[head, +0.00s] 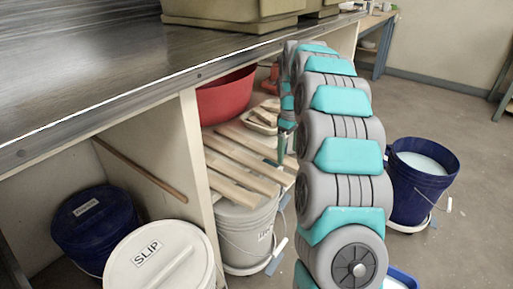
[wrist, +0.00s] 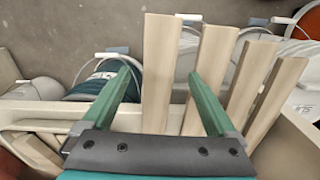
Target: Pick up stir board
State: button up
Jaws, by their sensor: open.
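Several pale wooden boards (head: 232,160) lie side by side on the shelf under the counter, their ends jutting out above a white bucket. In the wrist view, one board (wrist: 160,70) lies between the two green fingers of my gripper (wrist: 163,76). The fingers are spread wide, with a gap on both sides of this board. Other boards (wrist: 212,70) lie to the right, the nearest one close to or partly behind the right finger. In the head view, my gripper (head: 284,143) is at the boards' right side, largely hidden by my arm.
A red tub (head: 228,97) stands on the shelf behind the boards. Below are the white bucket (head: 247,232), a lidded white SLIP bucket (head: 150,275) and a dark blue lidded bucket (head: 97,232). An open blue bucket (head: 408,190) stands right. The counter edge (head: 140,95) overhangs the shelf.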

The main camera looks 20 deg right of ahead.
notch_tip(320, 180, down, 3)
jog(key=shift+r, duration=0.15)
grip_shut()
dwell(0.7)
